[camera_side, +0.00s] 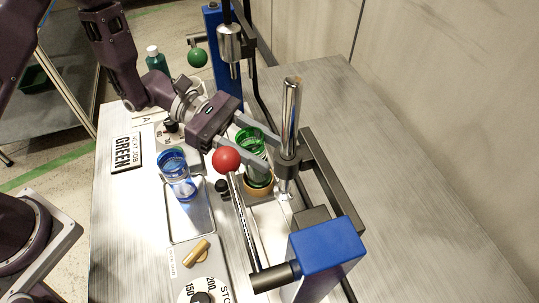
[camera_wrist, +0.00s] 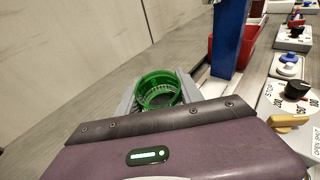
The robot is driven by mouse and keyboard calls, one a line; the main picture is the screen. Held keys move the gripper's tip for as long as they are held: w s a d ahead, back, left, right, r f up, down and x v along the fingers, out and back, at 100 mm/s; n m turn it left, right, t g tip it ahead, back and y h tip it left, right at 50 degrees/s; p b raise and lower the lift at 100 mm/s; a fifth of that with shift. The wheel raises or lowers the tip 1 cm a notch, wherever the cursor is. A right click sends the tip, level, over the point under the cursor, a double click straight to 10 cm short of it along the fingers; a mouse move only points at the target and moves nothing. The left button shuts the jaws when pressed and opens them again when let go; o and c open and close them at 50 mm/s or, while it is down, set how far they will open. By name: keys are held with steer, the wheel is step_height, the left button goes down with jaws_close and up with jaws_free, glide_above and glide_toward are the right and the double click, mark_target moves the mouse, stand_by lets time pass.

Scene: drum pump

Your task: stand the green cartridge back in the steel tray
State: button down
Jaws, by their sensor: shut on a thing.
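The green cartridge (camera_side: 252,144) is a clear green cup, roughly upright, just above or in a tan ring (camera_side: 259,187) under the near pump; I cannot tell if it is seated there. My gripper (camera_side: 253,150) is shut on it, with one finger on each side. In the wrist view the green cartridge's open rim (camera_wrist: 158,90) shows between the two grey fingers (camera_wrist: 160,92). The steel tray (camera_side: 190,228) lies left of the pump. A clear blue cartridge (camera_side: 178,178) stands at its far end; the near part is bare.
A lever with a red ball (camera_side: 226,160) rises between tray and cartridge. A chrome column (camera_side: 290,115) stands close right of the cartridge. A blue block (camera_side: 325,250) is in front. A sign reading GREEN (camera_side: 126,152) lies left. A dial (camera_side: 203,293) and brass knob (camera_side: 196,252) sit near the tray.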

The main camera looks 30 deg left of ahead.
mark_target(238, 137)
steer(key=shift+d+r+y, duration=0.3)
steer(key=shift+d+y, duration=0.3)
steer(key=shift+d, duration=0.15)
steer(key=shift+f, duration=1.3)
steer(key=c, duration=0.8)
jaws_free()
steer(key=shift+o, duration=0.2)
steer(key=shift+y, duration=0.3)
steer(key=shift+w+a+f, duration=0.1)
steer(key=shift+a+f, duration=0.05)
steer(key=shift+a, duration=0.1)
steer(key=shift+o, duration=0.4)
steer(key=v, duration=0.6)
steer(key=shift+w+a, duration=0.2)
steer(key=shift+a, duration=0.15)
